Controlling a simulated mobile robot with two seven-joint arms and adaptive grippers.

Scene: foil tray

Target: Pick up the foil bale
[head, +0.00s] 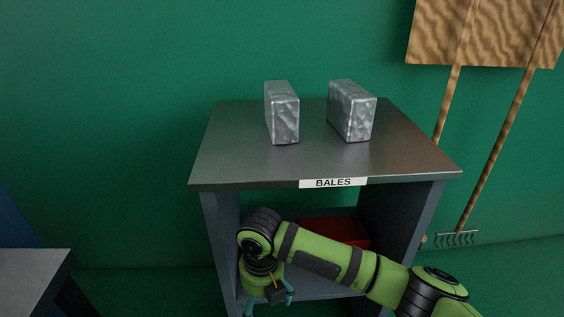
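Two silver foil bales with crinkled sides stand upright on a grey metal table top (240,160). The left bale (283,113) is narrower in view, and the right bale (351,111) shows a broader face. A gap separates them. My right arm comes in from the lower right, in front of the table. My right gripper (268,301) hangs below the table top at the bottom edge of the view, well away from both bales. Its teal fingers look spread apart with nothing seen between them. My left gripper is not in view.
A white label reading BALES (333,183) is on the table's front edge. A red bin (338,229) sits on the shelf below, partly behind my arm. A grey surface (28,280) is at lower left. A rake (457,236) leans at the right. The table top around the bales is clear.

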